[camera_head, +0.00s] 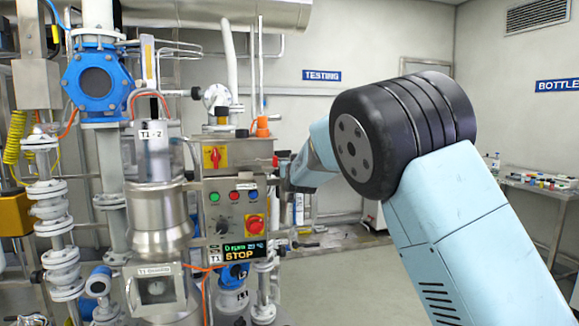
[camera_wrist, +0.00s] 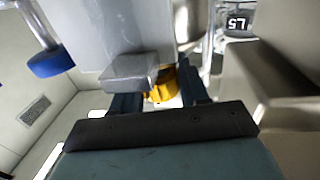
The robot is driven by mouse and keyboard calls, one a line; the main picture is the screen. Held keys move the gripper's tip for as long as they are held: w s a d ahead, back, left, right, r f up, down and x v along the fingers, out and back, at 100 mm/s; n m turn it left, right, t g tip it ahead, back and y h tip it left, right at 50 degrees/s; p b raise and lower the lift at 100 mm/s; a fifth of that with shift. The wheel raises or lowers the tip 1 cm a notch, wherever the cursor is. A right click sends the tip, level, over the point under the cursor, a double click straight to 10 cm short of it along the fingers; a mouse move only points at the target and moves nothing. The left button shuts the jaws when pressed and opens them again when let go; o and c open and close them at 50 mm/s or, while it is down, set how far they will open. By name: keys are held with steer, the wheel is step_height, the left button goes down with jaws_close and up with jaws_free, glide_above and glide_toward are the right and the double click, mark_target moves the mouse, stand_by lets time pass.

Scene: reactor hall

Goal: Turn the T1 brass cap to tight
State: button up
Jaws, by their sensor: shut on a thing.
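The brass cap (camera_wrist: 162,89) shows yellow in the wrist view, partly covered by a grey metal block in front of it. My gripper (camera_wrist: 157,96) has its two dark fingers on either side of the cap and is shut on it. The exact finger contact is hidden behind the block. In the head view my arm reaches to the right side of the T1 control box (camera_head: 236,205), and the cap and fingertips cannot be made out there. The cap's turn position cannot be read.
The T1 box has a red knob (camera_head: 254,223) and a display (camera_head: 244,251) reading STOP. A steel vessel (camera_head: 160,220), blue valves (camera_head: 97,83) and pipes crowd the left. A bench (camera_head: 540,187) stands at far right. Open floor lies between.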

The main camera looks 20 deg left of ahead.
steer(key=shift+a+r, duration=0.1)
steer(key=shift+r, duration=0.15)
steer(key=o, duration=0.9)
steer(key=shift+s, duration=0.1)
steer(key=shift+c, duration=0.2)
steer(key=shift+o, duration=0.5)
steer(key=shift+f, duration=0.1)
steer(key=v, duration=1.3)
steer(key=shift+s, duration=0.35)
steer(key=shift+d+f, duration=0.15)
steer(key=shift+d, duration=0.1)
